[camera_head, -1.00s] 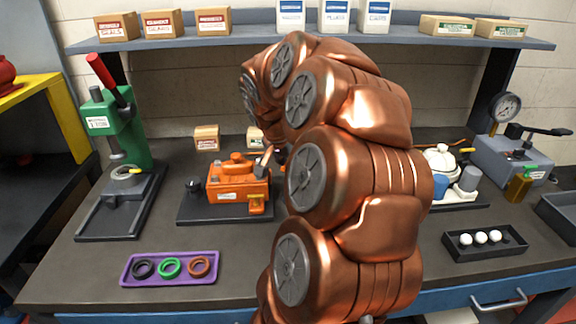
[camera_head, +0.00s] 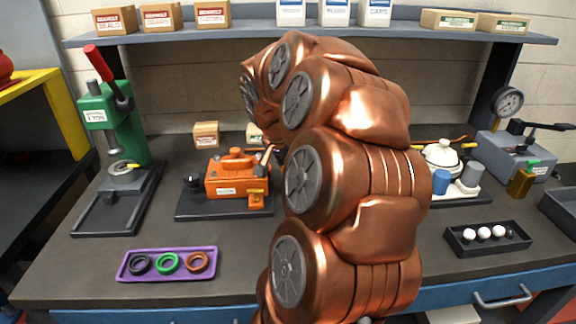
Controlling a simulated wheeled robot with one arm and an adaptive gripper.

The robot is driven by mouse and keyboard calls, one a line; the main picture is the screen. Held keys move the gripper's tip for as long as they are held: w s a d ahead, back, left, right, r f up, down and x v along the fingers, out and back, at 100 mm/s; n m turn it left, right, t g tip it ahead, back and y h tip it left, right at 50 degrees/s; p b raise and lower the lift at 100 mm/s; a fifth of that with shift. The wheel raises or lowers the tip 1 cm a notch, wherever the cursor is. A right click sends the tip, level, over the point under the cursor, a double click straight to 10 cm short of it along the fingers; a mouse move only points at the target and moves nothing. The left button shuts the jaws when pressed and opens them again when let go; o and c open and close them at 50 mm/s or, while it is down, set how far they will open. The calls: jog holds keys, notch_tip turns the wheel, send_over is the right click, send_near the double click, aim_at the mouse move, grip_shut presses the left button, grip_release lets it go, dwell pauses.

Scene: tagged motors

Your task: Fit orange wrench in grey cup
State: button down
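The grey cup (camera_head: 470,177) stands upright on the white base at the right, beside a blue cup (camera_head: 441,182) and a white rounded motor (camera_head: 441,154). I cannot make out the orange wrench for certain. A thin orange-brown piece (camera_head: 461,140) shows behind the white motor, partly hidden by my arm, and I cannot tell what it is. My copper arm fills the middle of the view and bends away toward the back of the bench. My gripper is hidden behind the arm, so its fingers and anything in them do not show.
An orange motor (camera_head: 232,177) sits on a dark plate left of my arm. A green press (camera_head: 117,125) stands at far left. A purple tray (camera_head: 167,278) holds three rings. A black tray (camera_head: 464,247) holds white balls. A shelf (camera_head: 240,33) with boxes spans the back.

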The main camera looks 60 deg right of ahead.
jog(key=shift+f+b, duration=0.75)
jog(key=c, duration=1.1)
grip_release()
jog(key=shift+r, duration=0.1)
jog(key=shift+r, duration=3)
